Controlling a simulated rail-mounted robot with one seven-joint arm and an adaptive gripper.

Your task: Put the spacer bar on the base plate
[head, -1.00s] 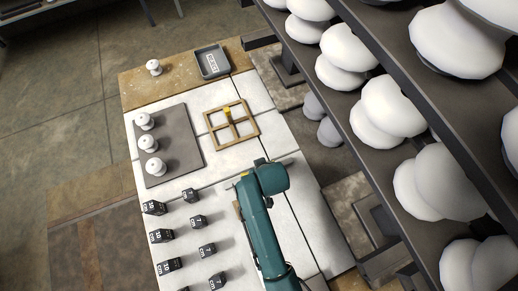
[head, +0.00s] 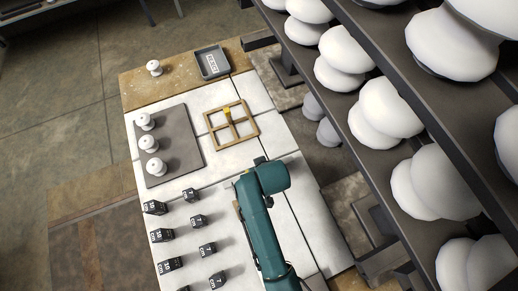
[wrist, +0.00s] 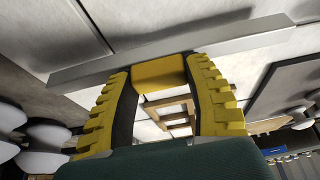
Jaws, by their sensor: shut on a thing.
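My gripper (wrist: 160,95) is shut on the yellow block (wrist: 158,72) at the middle of a long grey bar, which I take for the spacer bar (wrist: 225,44). The bar runs crosswise beyond the fingertips in the wrist view. In the head view my arm hides the gripper and most or all of the bar. A flat grey plate, which looks like the base plate (head: 187,125), lies on the white table at left. Three white insulators (head: 148,143) stand in a row along its left side.
A wooden frame (head: 215,127) with a yellow part lies right of the plate. A dark tray (head: 203,73) and a lone white insulator (head: 154,68) are at the far end. Several black labelled blocks (head: 162,236) stand nearer. Shelves of large insulators (head: 382,112) rise at right.

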